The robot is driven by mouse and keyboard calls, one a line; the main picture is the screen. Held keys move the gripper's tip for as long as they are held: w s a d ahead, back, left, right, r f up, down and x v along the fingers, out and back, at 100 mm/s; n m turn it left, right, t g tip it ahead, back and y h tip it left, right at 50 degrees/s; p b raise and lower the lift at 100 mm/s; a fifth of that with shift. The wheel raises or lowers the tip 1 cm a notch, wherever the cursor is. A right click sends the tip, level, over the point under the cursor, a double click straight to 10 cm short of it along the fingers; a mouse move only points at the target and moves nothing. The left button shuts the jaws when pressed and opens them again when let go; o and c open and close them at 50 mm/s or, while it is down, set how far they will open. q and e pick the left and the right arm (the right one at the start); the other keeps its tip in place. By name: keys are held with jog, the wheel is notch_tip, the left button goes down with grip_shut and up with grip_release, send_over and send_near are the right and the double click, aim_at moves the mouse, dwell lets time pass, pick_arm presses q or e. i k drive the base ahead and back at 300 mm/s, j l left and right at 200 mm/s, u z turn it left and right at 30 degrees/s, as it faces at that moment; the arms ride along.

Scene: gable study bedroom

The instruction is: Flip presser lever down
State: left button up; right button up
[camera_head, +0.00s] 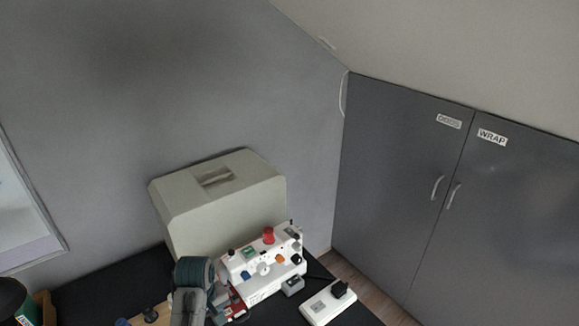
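A white sewing machine (262,268) stands on the black table top at bottom centre. It has a red knob or spool on top and small blue, green, orange and black parts on its front. A dark grey-teal arm part, apparently my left gripper (193,294), covers the machine's left end. Its fingertips are not clear, so I cannot tell whether it is open or touching the machine. I cannot make out the presser lever; that end of the machine is largely hidden. My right gripper is not in view.
A beige case (222,205) stands close behind the machine. A white power strip (328,302) with a black plug and a small grey box (292,285) lie to its right. A green container (12,300) is at lower left. Grey cabinets (440,200) stand on the right.

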aim_at(232, 252)
jog(key=k+l, duration=0.3)
jog(key=k, duration=0.2)
jog(key=k+l, duration=0.3)
jog(key=k, duration=0.2)
